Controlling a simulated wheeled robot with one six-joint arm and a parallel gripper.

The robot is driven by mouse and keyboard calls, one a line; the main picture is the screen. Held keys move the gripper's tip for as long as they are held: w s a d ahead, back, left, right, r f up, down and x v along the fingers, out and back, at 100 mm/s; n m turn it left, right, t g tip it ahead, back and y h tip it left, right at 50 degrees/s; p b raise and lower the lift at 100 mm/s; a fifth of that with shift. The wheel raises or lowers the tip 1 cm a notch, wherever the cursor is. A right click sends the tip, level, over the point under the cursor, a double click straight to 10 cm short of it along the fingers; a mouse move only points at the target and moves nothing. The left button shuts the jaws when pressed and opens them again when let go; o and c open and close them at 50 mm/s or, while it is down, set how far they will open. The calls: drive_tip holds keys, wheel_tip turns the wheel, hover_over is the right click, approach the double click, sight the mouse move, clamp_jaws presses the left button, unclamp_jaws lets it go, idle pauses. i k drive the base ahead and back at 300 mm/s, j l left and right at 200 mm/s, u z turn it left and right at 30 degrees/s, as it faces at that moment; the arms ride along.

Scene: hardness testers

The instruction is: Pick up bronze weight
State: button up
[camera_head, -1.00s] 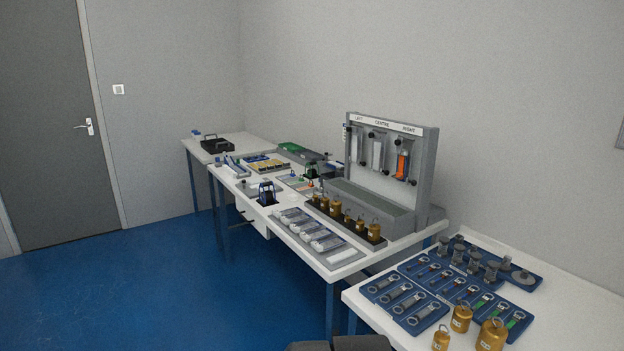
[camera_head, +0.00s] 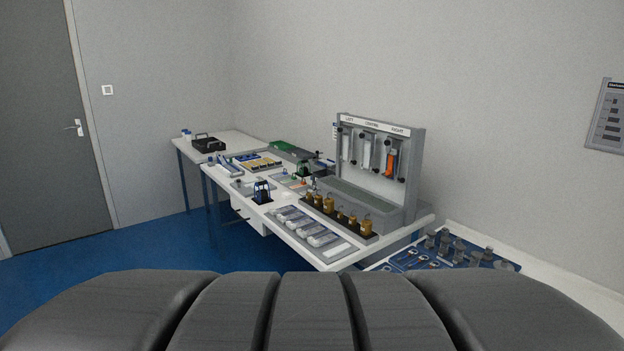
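Several bronze weights (camera_head: 327,205) stand in a row in a dark rack (camera_head: 372,237) on the long white table, in front of the grey test stand. They are upright and differ in size. Earlier bronze weights on the near right table are hidden now behind a dark ribbed shape, which is likely part of my own body. My gripper is not in view.
The grey stand (camera_head: 413,186) holds hanging gauges, one orange (camera_head: 391,163). A grey tray (camera_head: 301,226) lies at the table's front. The near right table holds a blue tray (camera_head: 401,264) with grey weights. Blue floor (camera_head: 150,248) is open at left.

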sight(352, 220)
drive_tip(key=i+u, duration=0.2)
drive_tip(key=i, duration=1.45)
drive_tip(key=l, duration=0.05)
